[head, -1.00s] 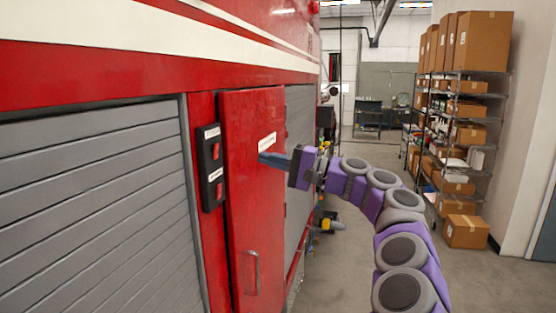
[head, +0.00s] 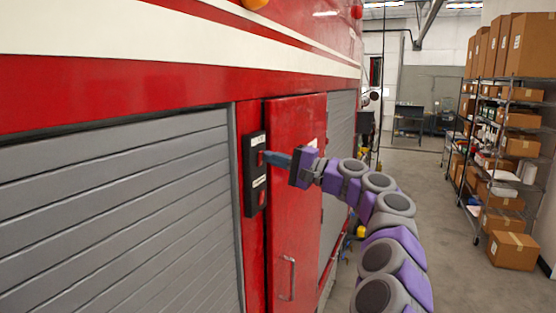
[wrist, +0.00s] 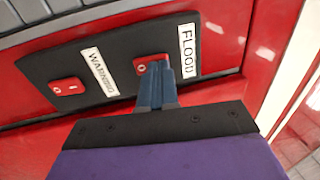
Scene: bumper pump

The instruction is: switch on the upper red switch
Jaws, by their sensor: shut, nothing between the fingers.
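The black switch panel (head: 249,186) is mounted on the red truck body, left of a tall red door. The upper red switch is mostly hidden by my gripper in the head view. In the wrist view the upper red switch (wrist: 143,66) sits beside the "FLOOD" label (wrist: 187,50). The lower red switch (head: 262,198) also shows in the wrist view (wrist: 66,87), beside the "WARNING" label (wrist: 99,71). My gripper (head: 267,157) is shut and empty. Its blue fingertips (wrist: 158,70) overlap the upper switch; whether they touch it I cannot tell.
The red door (head: 296,200) with a handle (head: 287,278) is just right of the panel. A grey roller shutter (head: 120,215) fills the left. A shelf rack with boxes (head: 510,140) stands at the right. The floor between is clear.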

